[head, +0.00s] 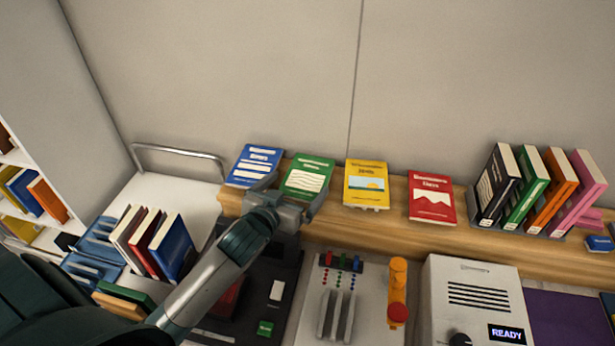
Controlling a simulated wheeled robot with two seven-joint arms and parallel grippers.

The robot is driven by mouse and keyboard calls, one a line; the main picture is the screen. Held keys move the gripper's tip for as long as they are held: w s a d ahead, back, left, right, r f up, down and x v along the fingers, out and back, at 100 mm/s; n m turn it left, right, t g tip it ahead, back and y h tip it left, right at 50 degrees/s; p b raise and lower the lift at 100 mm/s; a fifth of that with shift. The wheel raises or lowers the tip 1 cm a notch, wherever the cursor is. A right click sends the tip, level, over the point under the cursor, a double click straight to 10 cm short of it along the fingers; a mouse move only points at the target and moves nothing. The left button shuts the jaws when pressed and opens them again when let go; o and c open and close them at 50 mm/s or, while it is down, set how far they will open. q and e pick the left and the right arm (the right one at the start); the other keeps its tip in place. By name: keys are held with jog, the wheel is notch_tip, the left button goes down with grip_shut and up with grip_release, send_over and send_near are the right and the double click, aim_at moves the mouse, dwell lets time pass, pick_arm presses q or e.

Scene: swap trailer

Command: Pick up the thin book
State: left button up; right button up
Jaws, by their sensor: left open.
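Several slim books lie face up in a row on the wooden ledge: a blue book (254,166), a green book (308,174), a yellow book (366,182) and a red book (432,197). I cannot tell from this view which one is the thin book. My left gripper (290,196) is open at the near edge of the green book and covers its lower part. Whether its fingers touch the green book, I cannot tell. The blue book's lower right corner is close to the gripper. My right gripper is not in view.
Thicker books (525,185) stand upright at the ledge's right end. More books (150,240) stand on the white cart at left. A grey box with a READY display (475,300) and a lever panel (335,300) lie below the wooden ledge (345,232).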

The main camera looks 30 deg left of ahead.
aim_at(306, 178)
pick_arm(q)
jog(key=p+x, duration=0.1)
jog(key=x, duration=0.1)
jog(key=p+x, duration=0.1)
jog(key=x, duration=0.1)
jog(key=shift+f, duration=0.2)
jog(key=shift+w+f, duration=0.3)
jog(key=shift+w, duration=0.1)
jog(key=c, duration=0.9)
